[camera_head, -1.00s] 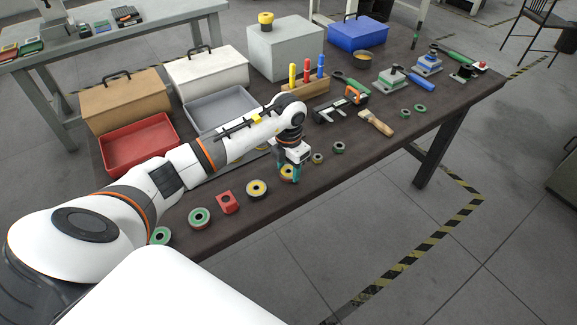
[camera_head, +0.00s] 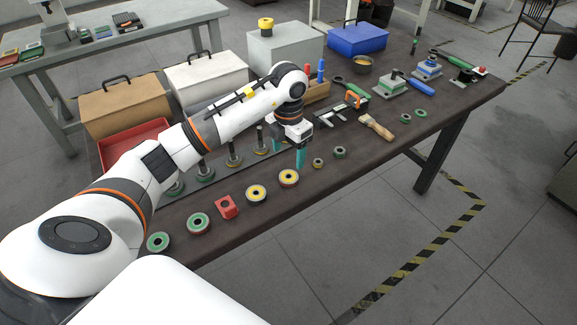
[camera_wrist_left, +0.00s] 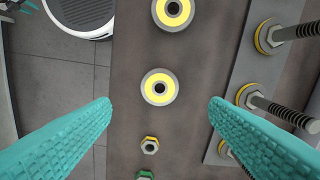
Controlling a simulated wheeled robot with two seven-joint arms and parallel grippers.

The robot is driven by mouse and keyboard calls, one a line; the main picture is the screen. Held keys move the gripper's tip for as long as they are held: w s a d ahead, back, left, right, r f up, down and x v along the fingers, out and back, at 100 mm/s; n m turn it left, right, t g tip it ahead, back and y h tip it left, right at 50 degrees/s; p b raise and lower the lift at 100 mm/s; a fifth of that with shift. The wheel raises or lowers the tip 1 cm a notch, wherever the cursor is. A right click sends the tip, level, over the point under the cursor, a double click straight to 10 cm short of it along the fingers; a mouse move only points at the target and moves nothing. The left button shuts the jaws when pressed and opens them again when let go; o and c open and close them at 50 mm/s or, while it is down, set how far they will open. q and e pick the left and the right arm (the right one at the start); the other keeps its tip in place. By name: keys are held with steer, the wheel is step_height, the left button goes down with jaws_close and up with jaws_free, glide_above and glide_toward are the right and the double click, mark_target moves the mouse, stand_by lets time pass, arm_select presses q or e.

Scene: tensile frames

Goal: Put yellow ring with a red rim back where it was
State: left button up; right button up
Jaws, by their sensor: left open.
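Two yellow-faced rings lie flat in the front row on the brown table. One ring (camera_head: 289,177) is just below my left gripper (camera_head: 300,160), and the other ring (camera_head: 256,194) is to its left. I cannot make out a red rim on either. In the left wrist view the nearer ring (camera_wrist_left: 147,76) shows between the fingers of my left gripper (camera_wrist_left: 160,104), with the other ring (camera_wrist_left: 158,14) beyond. The gripper is open and empty, raised above the table. Upright threaded rods (camera_head: 233,150) with rings at their bases stand on a grey plate behind, partly hidden by my arm.
Green rings (camera_head: 198,223), a red block (camera_head: 227,207) and small nuts (camera_head: 318,163) lie along the front edge. A brush (camera_head: 377,127) and a clamp (camera_head: 330,115) lie to the right. A red tray (camera_head: 125,147) and toolboxes (camera_head: 206,78) stand behind my arm.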

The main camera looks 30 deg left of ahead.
arm_select(q)
steer(key=shift+r, duration=2.05)
